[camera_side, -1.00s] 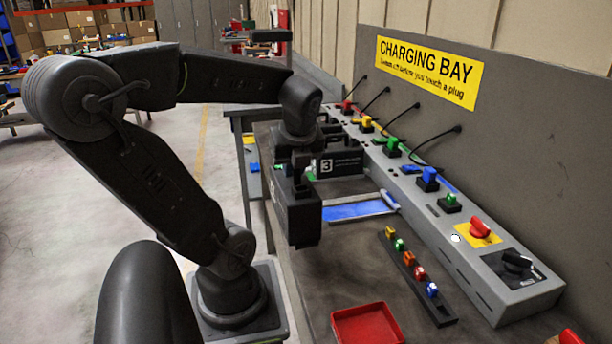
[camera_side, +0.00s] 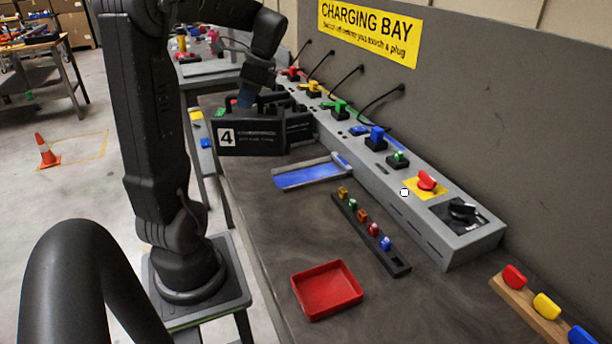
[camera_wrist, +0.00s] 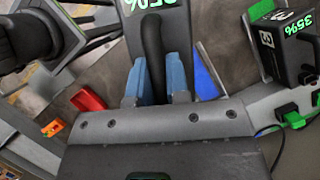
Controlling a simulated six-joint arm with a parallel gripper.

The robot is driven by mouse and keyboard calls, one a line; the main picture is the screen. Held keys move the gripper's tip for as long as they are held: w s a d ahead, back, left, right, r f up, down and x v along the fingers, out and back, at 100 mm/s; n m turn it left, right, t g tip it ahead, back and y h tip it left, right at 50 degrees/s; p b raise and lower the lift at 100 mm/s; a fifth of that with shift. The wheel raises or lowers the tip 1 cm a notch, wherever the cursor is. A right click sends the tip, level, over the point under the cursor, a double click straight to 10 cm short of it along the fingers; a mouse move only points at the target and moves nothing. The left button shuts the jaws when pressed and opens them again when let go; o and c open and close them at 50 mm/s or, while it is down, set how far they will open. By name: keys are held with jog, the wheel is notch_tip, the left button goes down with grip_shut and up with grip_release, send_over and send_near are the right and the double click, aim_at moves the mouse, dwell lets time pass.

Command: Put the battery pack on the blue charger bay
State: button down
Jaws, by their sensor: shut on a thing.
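A dark battery pack (camera_side: 260,142) with a white "4" label stands left of the blue charger bay (camera_side: 308,177) in the side view. My gripper (camera_side: 245,98) is above this pack. In the wrist view my blue-padded fingers (camera_wrist: 155,82) are shut around the black handle of a battery pack (camera_wrist: 133,30) with a green readout. Whether the pack touches the bench cannot be told. The bay's blue pad looks bare; part of it shows in the wrist view (camera_wrist: 205,77). A second battery pack (camera_wrist: 283,45), marked 3 and 35%, stands to the right in the wrist view.
A rack of small coloured pieces (camera_side: 370,232) and a red tray (camera_side: 327,291) lie on the bench. Bare bench surrounds the tray.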

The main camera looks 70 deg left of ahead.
jog(key=w+a+f+n+h, duration=0.1)
jog(key=w+a+n+h, duration=0.1)
jog(key=a+n, duration=0.25)
jog(key=w+d+f, duration=0.3)
jog(key=w+f, duration=0.7)
jog(key=f, duration=0.1)
jog(key=shift+w+f, duration=0.3)
jog(key=shift+w, duration=0.1)
jog(key=shift+d+f+n, duration=0.1)
jog(key=shift+n, duration=0.15)
jog(key=c, duration=1.5)
grip_release()
jog(key=shift+f, duration=0.15)
jog(key=shift+c, duration=0.2)
jog(key=o, duration=0.4)
jog(key=shift+o, duration=0.2)
